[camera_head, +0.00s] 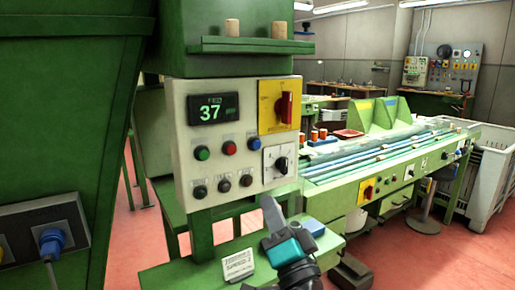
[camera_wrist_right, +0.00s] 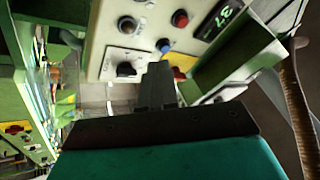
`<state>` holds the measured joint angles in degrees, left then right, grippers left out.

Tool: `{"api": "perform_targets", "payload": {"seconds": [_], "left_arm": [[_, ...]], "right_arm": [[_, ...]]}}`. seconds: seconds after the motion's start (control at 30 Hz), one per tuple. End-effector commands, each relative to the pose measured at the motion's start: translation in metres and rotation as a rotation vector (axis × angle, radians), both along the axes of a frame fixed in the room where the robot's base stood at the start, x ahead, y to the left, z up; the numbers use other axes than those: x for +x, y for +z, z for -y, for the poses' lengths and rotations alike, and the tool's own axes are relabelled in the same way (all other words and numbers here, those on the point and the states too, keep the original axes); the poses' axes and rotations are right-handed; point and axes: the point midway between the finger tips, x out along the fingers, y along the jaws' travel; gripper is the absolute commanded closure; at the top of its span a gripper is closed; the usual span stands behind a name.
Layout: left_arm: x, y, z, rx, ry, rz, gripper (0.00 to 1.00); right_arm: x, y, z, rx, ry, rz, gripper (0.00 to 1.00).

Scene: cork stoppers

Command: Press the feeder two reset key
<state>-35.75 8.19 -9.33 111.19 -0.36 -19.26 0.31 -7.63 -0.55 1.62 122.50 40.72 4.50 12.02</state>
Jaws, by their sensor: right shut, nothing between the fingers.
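The control panel (camera_head: 240,165) is a pale plate on a green machine, with a display (camera_head: 213,109) reading 37. Below the display are a green button (camera_head: 202,153), a red button (camera_head: 228,148) and a blue button (camera_head: 254,143). Several dark buttons (camera_head: 223,186) form a lower row. Their labels are too small to read, so I cannot tell which is the feeder two reset key. My right gripper (camera_head: 269,205) is shut and empty, below the panel's lower right part. In the wrist view its fingers (camera_wrist_right: 155,82) point toward the panel (camera_wrist_right: 108,40). My left gripper is out of view.
A red rotary switch (camera_head: 285,107) on a yellow plate and a black selector knob (camera_head: 281,165) are on the panel's right side. Two corks (camera_head: 232,27) stand on the green ledge above. A green conveyor bench (camera_head: 400,165) extends to the right.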

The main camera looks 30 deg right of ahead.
Motion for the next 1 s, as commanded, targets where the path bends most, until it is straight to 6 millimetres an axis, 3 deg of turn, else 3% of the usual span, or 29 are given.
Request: {"api": "perform_targets", "payload": {"seconds": [0.03, 0.1, 0.3, 0.77, 1.0], "left_arm": [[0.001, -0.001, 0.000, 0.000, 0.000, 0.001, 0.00], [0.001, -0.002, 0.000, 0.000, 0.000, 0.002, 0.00], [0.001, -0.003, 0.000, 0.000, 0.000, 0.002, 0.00], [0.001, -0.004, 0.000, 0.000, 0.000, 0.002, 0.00], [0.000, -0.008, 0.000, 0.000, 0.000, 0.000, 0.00]], "right_arm": [[-0.001, 0.020, 0.008, 0.063, -0.003, 0.065, 1.00], [-0.005, 0.041, 0.018, 0.136, -0.003, 0.138, 1.00], [-0.014, 0.074, 0.035, 0.266, 0.002, 0.263, 1.00], [-0.014, 0.079, 0.038, 0.287, 0.002, 0.282, 1.00], [0.007, 0.078, 0.036, 0.286, 0.003, 0.282, 1.00]]}}
